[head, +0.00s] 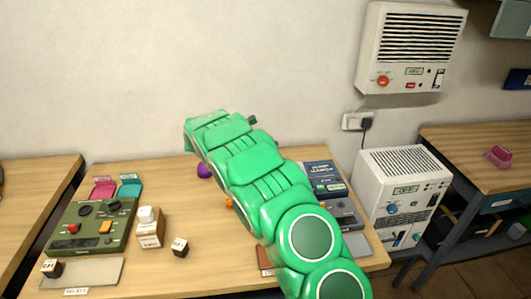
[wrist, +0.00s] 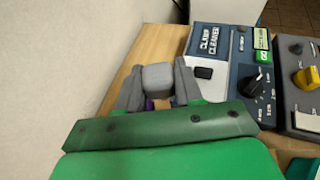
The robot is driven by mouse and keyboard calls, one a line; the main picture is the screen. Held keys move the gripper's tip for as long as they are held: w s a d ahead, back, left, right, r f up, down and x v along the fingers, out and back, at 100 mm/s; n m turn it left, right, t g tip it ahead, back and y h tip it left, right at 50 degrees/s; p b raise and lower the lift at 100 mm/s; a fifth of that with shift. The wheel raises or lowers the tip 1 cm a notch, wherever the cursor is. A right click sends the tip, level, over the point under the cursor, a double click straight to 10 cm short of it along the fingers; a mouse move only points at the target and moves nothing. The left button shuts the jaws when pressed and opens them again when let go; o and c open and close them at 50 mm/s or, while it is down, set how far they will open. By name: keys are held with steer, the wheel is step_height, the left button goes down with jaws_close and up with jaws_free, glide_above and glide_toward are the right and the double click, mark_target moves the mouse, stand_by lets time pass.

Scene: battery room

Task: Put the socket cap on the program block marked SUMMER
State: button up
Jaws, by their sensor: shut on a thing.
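In the wrist view my gripper (wrist: 158,88) has its two grey fingers shut on a light grey, rounded blocky piece (wrist: 158,77), which looks like the socket cap. In the head view the green arm hides the held piece. Small dark blocks with pale labelled tops stand on the table: one (head: 180,247) right of the green control unit, one (head: 51,268) at its front left corner. A larger brown block with a pale label (head: 149,240) carries a white knob-like piece (head: 147,214). I cannot read SUMMER on any of them.
The green control unit (head: 92,228) stands on the left of the wooden table. A blue-grey clamp cleaner (wrist: 222,62) and a grey unit with a yellow knob (wrist: 298,85) lie right of my gripper. A purple thing (head: 204,171) is partly behind my arm. A white heater (head: 400,185) stands right.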

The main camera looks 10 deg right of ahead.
steer(key=w+f, duration=0.4)
steer(key=w, duration=0.1)
steer(key=shift+w+a+f, duration=0.1)
steer(key=shift+w+f, duration=0.05)
steer(key=shift+f, duration=0.25)
steer(key=shift+w+f, duration=0.9)
steer(key=shift+f, duration=1.6)
steer(key=shift+f, duration=0.1)
steer(key=o, duration=1)
steer(key=v, duration=1.2)
steer(key=shift+s, duration=0.15)
